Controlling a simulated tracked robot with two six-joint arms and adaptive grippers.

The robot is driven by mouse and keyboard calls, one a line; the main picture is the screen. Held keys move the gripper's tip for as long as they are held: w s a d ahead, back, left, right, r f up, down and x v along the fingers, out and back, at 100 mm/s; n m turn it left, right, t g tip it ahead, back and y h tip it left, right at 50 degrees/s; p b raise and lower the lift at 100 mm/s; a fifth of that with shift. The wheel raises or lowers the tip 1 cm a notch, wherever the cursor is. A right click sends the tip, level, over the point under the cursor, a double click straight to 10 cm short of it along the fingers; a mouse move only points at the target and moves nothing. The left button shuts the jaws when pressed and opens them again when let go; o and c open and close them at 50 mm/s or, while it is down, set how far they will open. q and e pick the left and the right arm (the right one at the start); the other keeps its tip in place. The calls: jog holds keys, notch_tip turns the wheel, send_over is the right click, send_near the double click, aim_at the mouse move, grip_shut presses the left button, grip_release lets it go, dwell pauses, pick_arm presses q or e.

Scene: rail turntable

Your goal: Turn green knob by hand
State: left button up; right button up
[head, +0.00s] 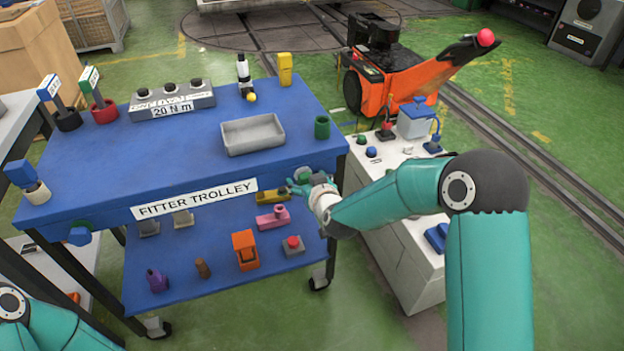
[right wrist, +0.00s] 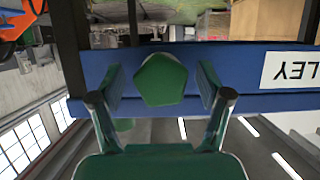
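The green knob (right wrist: 162,80) is five-sided and sits on the blue front edge of the fitter trolley (right wrist: 260,103). In the right wrist view it lies between the two fingers of my right gripper (right wrist: 160,88), with a gap on each side. The fingers are apart and grip nothing. In the head view my right gripper (head: 306,182) is at the right end of the trolley's front edge, and the knob (head: 303,173) is mostly hidden by it. My left gripper is out of view; only part of my left arm shows at the lower left.
A blue knob (head: 80,235) is at the trolley's left front. A grey tray (head: 252,134) and a green cup (head: 322,127) stand on top. The lower shelf (head: 200,261) holds several small items. A white cabinet (head: 405,265) stands close on the right, below my right arm.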

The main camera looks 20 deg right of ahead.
jog(key=c, duration=1)
jog(key=shift+d, duration=0.25)
jog(key=shift+c, duration=0.4)
jog(key=shift+w+a+r, duration=0.15)
jog(key=shift+a+r, duration=0.15)
jog(key=shift+r, duration=0.05)
jog(key=o, duration=1.1)
jog(key=shift+o, duration=0.6)
jog(key=shift+f, duration=0.25)
jog(key=v, duration=1.2)
